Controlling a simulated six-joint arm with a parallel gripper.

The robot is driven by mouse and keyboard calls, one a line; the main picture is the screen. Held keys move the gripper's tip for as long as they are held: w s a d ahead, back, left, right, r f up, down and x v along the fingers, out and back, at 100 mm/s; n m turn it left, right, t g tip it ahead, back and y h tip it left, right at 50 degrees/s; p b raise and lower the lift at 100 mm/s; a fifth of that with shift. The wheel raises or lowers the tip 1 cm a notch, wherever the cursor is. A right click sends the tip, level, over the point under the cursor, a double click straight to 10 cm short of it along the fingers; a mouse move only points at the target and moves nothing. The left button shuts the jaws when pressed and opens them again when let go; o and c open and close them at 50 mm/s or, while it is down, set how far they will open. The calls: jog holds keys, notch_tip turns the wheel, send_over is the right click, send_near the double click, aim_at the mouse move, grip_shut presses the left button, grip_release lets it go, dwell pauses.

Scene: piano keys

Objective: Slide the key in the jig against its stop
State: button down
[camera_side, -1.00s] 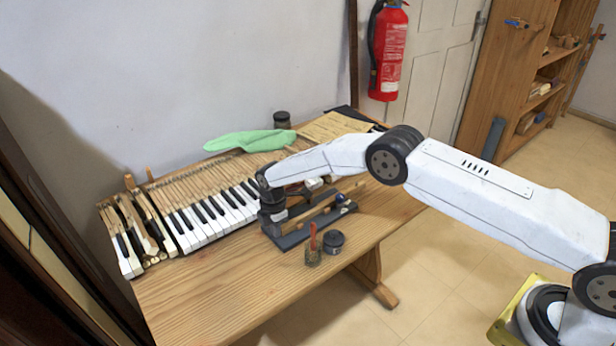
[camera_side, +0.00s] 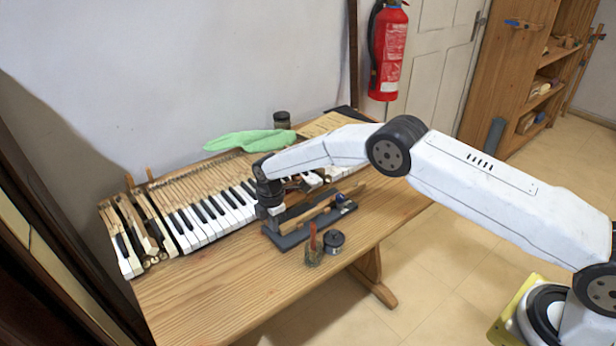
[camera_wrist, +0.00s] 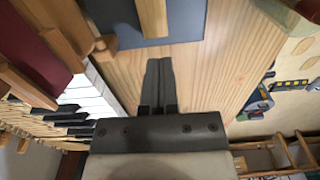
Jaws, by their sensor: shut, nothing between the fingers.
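The jig (camera_side: 287,241) is a dark grey board on the table, right of the keyboard. A pale wooden key (camera_side: 318,213) lies along it, with a small blue part (camera_side: 340,198) near its far right end. My gripper (camera_side: 272,222) is at the jig's left end, pointing down, and hides part of it. In the wrist view, my gripper's dark fingers (camera_wrist: 159,62) are together and empty over bare wood. The jig (camera_wrist: 185,25) and the near end of the key (camera_wrist: 153,20) are ahead of the fingertips, apart from them in the picture. The stop cannot be made out.
The piano keyboard (camera_side: 205,220) is to the left, close to my gripper. A small pot with a red-handled tool (camera_side: 313,250) and a dark jar (camera_side: 334,243) stand before the jig. A green cloth (camera_side: 250,141) lies behind the keyboard. The table's front left (camera_side: 200,290) is clear.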

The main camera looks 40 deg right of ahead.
jog(key=shift+r, duration=2.25)
jog(key=s+d+r+m+t, duration=0.1)
jog(key=s+d+r+m, duration=0.7)
jog(key=s+r+m, duration=0.4)
jog(key=s+d+m, duration=0.2)
jog(key=s+m, duration=0.1)
jog(key=s, duration=0.7)
jog(key=s+d+r+m+t, duration=0.1)
jog(key=s+d+m, duration=0.1)
jog(key=s, duration=0.7)
jog(key=shift+s+r+m+t, duration=0.2)
jog(key=shift+s+m+t, duration=0.15)
jog(key=shift+m, duration=0.15)
jog(key=shift+d, duration=0.1)
